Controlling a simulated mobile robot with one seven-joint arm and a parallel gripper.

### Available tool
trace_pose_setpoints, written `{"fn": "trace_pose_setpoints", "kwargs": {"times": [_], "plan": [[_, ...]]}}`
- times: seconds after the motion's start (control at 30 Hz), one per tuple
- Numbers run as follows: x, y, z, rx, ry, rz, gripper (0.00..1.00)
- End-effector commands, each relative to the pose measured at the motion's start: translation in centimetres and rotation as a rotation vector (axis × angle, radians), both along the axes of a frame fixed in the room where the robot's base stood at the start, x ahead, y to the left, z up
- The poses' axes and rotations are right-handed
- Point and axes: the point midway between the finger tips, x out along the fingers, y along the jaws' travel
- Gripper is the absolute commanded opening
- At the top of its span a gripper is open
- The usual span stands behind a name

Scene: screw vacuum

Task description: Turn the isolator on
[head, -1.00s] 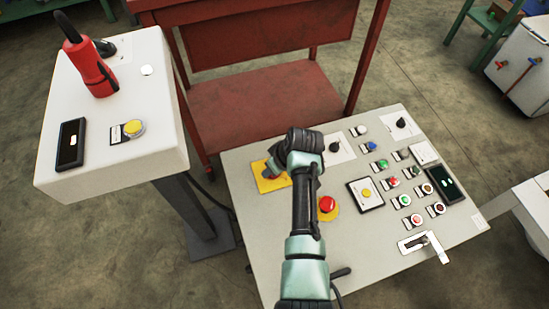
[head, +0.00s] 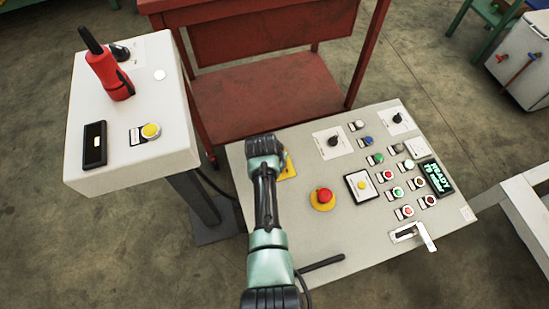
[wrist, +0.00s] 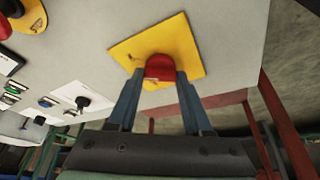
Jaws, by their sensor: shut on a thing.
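The isolator is a red knob (wrist: 160,66) on a square yellow plate (wrist: 195,42) near the edge of the grey control panel. My gripper (wrist: 160,77) is shut on the red knob, with one finger on each side of it in the wrist view. In the head view my arm's wrist covers the knob, and only the right part of the yellow plate (head: 289,168) shows. The knob's exact angle is hard to read. The panel's display (head: 437,177) is lit with green text that reads "READY" on its first line.
A red emergency stop (head: 323,196) on a yellow disc sits right of my arm. Several buttons and black rotary switches (head: 334,140) fill the panel's right side. A white pedestal box (head: 132,170) with a red handle stands left. A red cart (head: 265,95) stands behind the panel.

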Motion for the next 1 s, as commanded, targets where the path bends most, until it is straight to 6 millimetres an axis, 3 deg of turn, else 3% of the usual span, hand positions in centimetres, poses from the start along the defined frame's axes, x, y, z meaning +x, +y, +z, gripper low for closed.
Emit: {"fn": "trace_pose_setpoints", "kwargs": {"times": [0.4, 0.97, 1.0], "plan": [[0.09, 0.17, -0.02, 0.003, 0.000, -0.201, 0.00], [0.06, 0.14, 0.01, 0.003, 0.000, -0.236, 0.00], [0.06, 0.14, 0.01, 0.003, 0.000, -0.236, 0.52]]}}
